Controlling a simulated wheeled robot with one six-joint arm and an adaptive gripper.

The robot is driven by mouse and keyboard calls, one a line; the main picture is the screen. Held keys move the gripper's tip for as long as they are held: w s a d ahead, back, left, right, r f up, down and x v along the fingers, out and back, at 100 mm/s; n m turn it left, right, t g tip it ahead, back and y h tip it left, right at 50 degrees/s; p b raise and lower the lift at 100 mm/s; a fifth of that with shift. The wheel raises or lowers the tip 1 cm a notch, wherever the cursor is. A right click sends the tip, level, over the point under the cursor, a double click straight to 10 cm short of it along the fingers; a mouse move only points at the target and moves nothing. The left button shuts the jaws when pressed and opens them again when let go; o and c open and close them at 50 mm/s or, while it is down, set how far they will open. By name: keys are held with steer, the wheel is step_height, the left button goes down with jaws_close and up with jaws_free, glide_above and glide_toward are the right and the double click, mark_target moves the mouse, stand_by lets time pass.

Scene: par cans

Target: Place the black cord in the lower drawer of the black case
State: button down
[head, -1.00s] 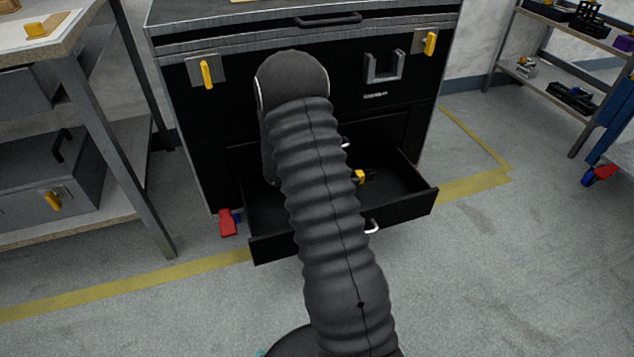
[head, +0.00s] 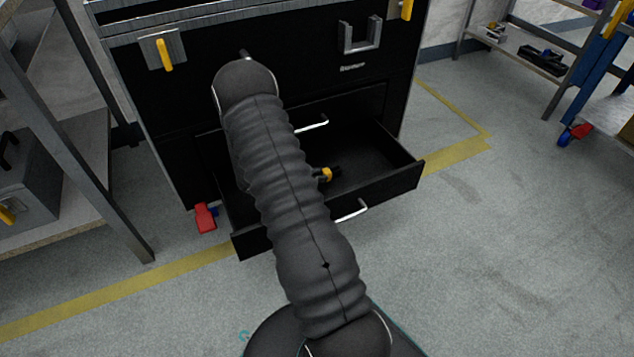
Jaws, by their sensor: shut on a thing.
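The black case (head: 290,75) stands ahead of me. Its lower drawer (head: 385,187) is pulled out, with a bare dark floor showing on the right. My ribbed dark arm reaches across the drawer's left part and hides much of its inside. A small yellow and black piece (head: 325,174) shows at the arm's right edge, over the drawer. I cannot tell whether it is part of the black cord, or whether it touches the drawer floor. No other part of the cord shows. My gripper is hidden behind the arm.
A steel-legged bench (head: 75,130) stands on the left. A shelf unit (head: 540,60) and a blue-framed cart (head: 590,80) stand at the right. A red caster (head: 205,217) is at the case's left foot. The floor right of the drawer is clear.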

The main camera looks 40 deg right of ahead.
steer(key=shift+f, duration=1.5)
steer(key=shift+f, duration=0.15)
steer(key=c, duration=0.8)
jaws_free()
steer(key=shift+c, duration=0.2)
